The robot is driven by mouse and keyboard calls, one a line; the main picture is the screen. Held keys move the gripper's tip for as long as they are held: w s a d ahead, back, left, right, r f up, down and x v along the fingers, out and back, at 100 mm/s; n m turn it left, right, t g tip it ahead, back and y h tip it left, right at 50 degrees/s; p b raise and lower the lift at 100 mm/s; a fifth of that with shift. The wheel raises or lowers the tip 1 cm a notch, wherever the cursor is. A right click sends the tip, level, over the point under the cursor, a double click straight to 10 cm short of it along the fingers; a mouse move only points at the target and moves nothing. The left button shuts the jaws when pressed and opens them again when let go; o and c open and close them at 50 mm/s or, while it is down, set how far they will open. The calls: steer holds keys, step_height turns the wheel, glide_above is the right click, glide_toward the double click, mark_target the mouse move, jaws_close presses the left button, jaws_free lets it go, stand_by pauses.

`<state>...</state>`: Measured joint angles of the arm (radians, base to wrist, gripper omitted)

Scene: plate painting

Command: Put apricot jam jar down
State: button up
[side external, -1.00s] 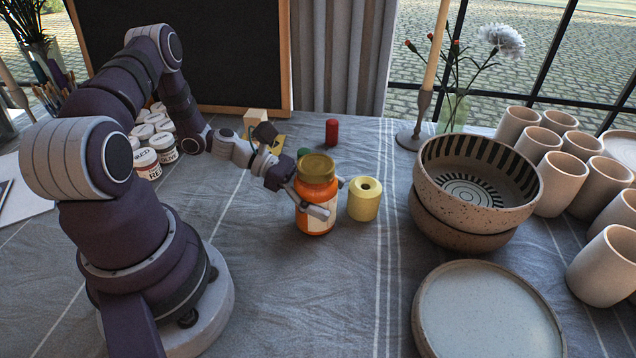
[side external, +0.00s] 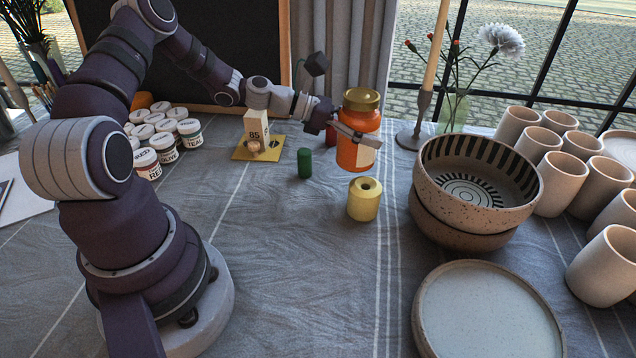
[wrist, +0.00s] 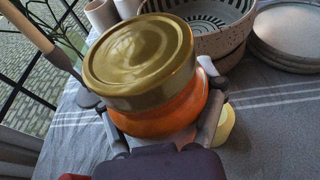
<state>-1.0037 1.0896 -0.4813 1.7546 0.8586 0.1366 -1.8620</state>
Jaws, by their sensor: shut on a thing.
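The apricot jam jar (side external: 357,150) is orange with a gold lid and a pale label. My gripper (side external: 358,136) is shut on its sides and holds it upright in the air, above and behind the yellow cylinder (side external: 364,200) in the side view. In the wrist view the jar (wrist: 160,115) fills the middle, its gold lid toward the camera, with my gripper's fingers (wrist: 165,125) on both sides of it. The jar's underside is hidden.
A green cylinder (side external: 304,163) stands to the left. A yellow base with a block marked 85 (side external: 256,128) is behind it. Stacked bowls (side external: 470,190), a candlestick (side external: 415,130) and several cups (side external: 565,180) are to the right.

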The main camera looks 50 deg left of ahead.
steer(key=w+a+r+n+t+y, duration=0.3)
steer(key=w+a+n+y, duration=0.15)
steer(key=w, duration=0.55)
steer(key=shift+n+y, duration=0.45)
steer(key=shift+y, duration=0.2)
step_height(320, 180, down, 9)
steer(key=shift+w+a+f, duration=0.1)
steer(key=shift+f, duration=0.45)
steer(key=o, duration=1.2)
steer(key=shift+f, duration=0.1)
